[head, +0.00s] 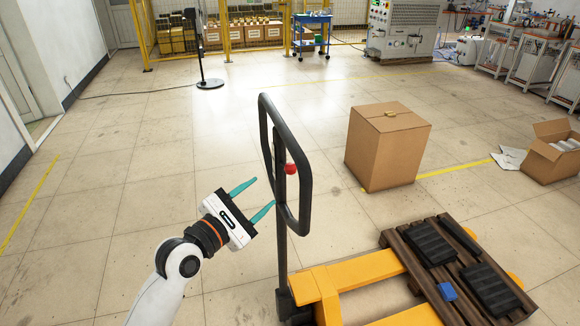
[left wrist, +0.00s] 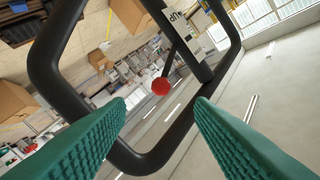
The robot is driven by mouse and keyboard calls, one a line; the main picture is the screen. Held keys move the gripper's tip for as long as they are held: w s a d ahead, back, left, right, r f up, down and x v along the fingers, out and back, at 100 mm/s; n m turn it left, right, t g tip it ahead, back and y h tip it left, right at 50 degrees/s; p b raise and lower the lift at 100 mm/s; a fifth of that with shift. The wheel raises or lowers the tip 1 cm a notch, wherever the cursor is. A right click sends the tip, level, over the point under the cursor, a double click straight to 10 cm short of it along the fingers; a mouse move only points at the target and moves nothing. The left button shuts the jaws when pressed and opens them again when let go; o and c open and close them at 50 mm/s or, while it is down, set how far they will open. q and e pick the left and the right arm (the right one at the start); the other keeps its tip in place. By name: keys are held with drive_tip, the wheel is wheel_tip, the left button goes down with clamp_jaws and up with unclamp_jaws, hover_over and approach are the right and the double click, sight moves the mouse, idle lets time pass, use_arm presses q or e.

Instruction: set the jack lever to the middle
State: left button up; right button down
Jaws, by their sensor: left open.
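The jack lever has a red ball knob (head: 290,169) and sits inside the black loop handle (head: 264,128) of the yellow pallet jack (head: 345,274). My left gripper (head: 261,199) is open and empty, just left of the handle, with its teal fingers pointing at it. In the left wrist view the red knob (left wrist: 160,86) shows beyond and between the two green fingertips (left wrist: 160,100), apart from them. The black handle frame (left wrist: 48,60) surrounds the knob there, and part of a label shows on the post. My right gripper is in neither view.
A wooden pallet (head: 395,240) with black parts and a blue block (head: 447,291) rests on the jack's forks. A closed cardboard box (head: 385,150) stands behind on the floor, and an open box (head: 555,155) lies at the right. The floor at left is clear.

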sight(286, 173)
use_arm(q)
drive_tip(key=p+x, duration=0.1)
drive_tip(key=x, duration=1.1)
drive_tip(key=shift+p, duration=0.3)
drive_tip(key=shift+a, duration=0.1)
clamp_jaws()
